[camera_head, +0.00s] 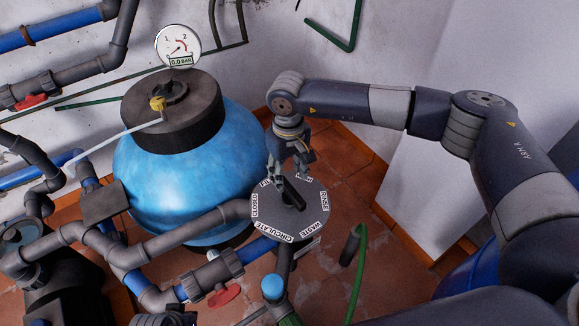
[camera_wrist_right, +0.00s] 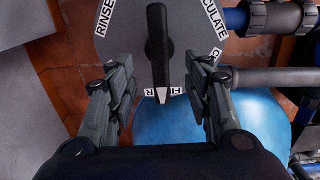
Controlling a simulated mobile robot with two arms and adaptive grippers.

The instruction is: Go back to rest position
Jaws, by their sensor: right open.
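My right gripper (camera_head: 290,172) is above the grey valve dial (camera_head: 272,221) with its fingers pointing down. In the right wrist view the gripper (camera_wrist_right: 157,75) is open, its fingers apart on either side of the black valve handle (camera_wrist_right: 157,42). I see a gap on both sides, and nothing is held. The handle's white tip points to the FILTER label (camera_wrist_right: 163,91), which is partly covered. The handle (camera_head: 294,191) also shows in the head view, partly behind the fingers. My left gripper is out of view.
A blue tank (camera_head: 170,165) with a black collar stands left of the dial, with a pressure gauge (camera_head: 178,45) reading 0.0 bar. Grey pipes (camera_head: 190,238) run left from the dial. A green hose (camera_head: 358,280) hangs at right.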

